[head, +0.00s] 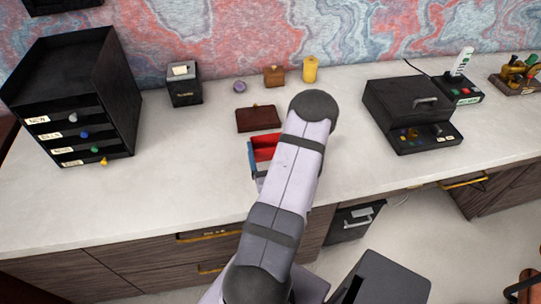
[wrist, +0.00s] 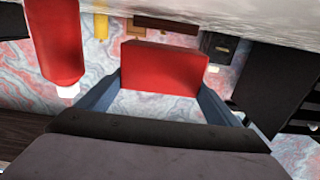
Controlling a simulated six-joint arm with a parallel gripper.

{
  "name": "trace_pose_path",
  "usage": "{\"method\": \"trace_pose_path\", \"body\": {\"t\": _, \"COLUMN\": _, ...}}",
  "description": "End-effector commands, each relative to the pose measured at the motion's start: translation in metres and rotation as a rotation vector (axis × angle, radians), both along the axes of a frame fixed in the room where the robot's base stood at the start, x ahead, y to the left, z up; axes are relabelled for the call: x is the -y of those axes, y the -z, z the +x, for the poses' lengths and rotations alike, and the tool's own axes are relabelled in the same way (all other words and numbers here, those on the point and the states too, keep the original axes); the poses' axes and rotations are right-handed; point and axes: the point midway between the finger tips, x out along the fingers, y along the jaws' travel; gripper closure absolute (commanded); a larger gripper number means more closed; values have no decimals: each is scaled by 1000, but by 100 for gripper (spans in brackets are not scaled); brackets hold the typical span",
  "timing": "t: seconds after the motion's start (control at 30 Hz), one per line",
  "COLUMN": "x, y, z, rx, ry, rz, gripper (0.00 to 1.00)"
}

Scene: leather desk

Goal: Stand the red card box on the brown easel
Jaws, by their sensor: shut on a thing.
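The red card box (head: 265,149) is held in my gripper (head: 262,160), above the pale counter in the middle of the head view. In the wrist view the red card box (wrist: 163,67) sits between the two blue-grey fingers of my gripper (wrist: 162,84), which are shut on its sides. A low, dark brown piece (head: 257,118), which looks like the brown easel, stands just behind the box in the head view. It also shows in the wrist view (wrist: 165,25), past the box. My arm hides part of the box and the right finger in the head view.
A red bottle-like thing (wrist: 54,45) shows near in the wrist view. A black drawer unit (head: 75,100) and a small black box (head: 184,84) stand left. A brown block (head: 274,76) and yellow cylinder (head: 310,69) stand behind. A black machine (head: 410,112) is right.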

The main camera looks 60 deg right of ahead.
Motion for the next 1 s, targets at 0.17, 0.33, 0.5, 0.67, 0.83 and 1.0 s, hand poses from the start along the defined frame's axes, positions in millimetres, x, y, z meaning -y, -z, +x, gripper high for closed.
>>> {"method": "trace_pose_path", "body": {"t": 0.17, "x": -1, "y": 18, "z": 0, "rx": 0, "ry": 0, "rz": 1, "gripper": 47}}
{"method": "trace_pose_path", "body": {"t": 0.33, "x": 0, "y": 34, "z": 0, "rx": 1, "ry": 0, "rz": 1, "gripper": 47}}
{"method": "trace_pose_path", "body": {"t": 0.5, "x": 0, "y": 39, "z": 0, "rx": 1, "ry": 0, "rz": -3, "gripper": 47}}
{"method": "trace_pose_path", "body": {"t": 0.67, "x": 0, "y": 38, "z": 0, "rx": 1, "ry": 0, "rz": -2, "gripper": 47}}
{"method": "trace_pose_path", "body": {"t": 0.83, "x": 0, "y": 42, "z": 0, "rx": 1, "ry": 0, "rz": -2, "gripper": 47}}
{"method": "trace_pose_path", "body": {"t": 1.0, "x": 0, "y": 42, "z": 0, "rx": 0, "ry": 0, "rz": 0, "gripper": 0}}
